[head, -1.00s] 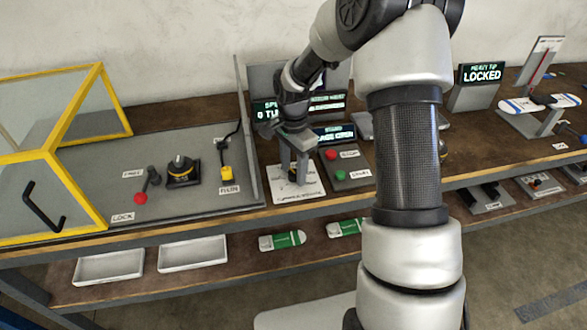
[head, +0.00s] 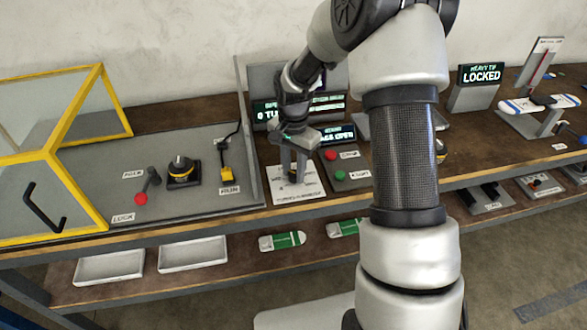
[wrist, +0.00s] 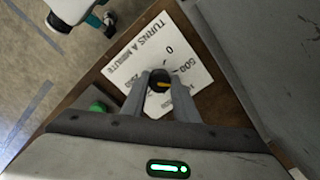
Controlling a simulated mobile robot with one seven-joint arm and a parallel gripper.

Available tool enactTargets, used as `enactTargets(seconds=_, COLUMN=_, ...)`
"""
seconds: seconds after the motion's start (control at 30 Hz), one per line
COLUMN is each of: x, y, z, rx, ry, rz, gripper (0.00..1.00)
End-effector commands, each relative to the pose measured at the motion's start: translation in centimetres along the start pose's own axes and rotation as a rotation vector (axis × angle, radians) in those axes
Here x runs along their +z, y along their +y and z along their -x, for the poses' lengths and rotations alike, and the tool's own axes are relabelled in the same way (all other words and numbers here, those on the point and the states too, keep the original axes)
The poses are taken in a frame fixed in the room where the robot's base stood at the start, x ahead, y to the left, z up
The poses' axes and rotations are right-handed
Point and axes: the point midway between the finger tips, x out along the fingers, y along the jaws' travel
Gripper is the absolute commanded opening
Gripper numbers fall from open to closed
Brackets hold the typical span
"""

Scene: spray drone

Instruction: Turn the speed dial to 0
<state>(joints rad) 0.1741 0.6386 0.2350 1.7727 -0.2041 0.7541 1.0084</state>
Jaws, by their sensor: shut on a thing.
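The speed dial (wrist: 158,84) is a small dark knob with a yellow pointer mark, in the middle of the wrist view. It stands on a white plate (wrist: 190,48) printed "TURNS A MINUTE", with 0, 500 and other numbers around it. My gripper (wrist: 160,77) is shut on the dial, one finger on each side. In the head view my gripper (head: 294,177) points down at the white plate (head: 310,188) and mostly hides the dial. The yellow mark's exact setting is hard to read. A display (head: 268,114) behind my wrist is partly hidden; its visible text starts "0 TU".
Red and green buttons (head: 340,175) sit close right of the plate. A grey panel (head: 205,205) with a red-knobbed lever, a black rotary knob and a yellow-handled switch lies left, beside an upright divider. A yellow-framed cage (head: 50,150) stands at far left.

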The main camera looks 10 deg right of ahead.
Motion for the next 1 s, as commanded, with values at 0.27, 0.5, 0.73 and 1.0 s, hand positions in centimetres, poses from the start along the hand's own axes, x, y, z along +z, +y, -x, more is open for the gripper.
enactTargets(seconds=0.27, x=-0.06, y=0.04, z=0.12, rx=-0.001, ry=0.001, rz=0.264, gripper=0.04)
enactTargets(seconds=0.5, x=-0.07, y=0.11, z=0.13, rx=0.000, ry=0.001, rz=0.492, gripper=0.04)
enactTargets(seconds=0.73, x=-0.09, y=0.16, z=0.13, rx=0.000, ry=0.000, rz=0.710, gripper=0.04)
enactTargets(seconds=1.0, x=-0.16, y=0.19, z=0.15, rx=0.000, ry=0.001, rz=0.966, gripper=0.04)
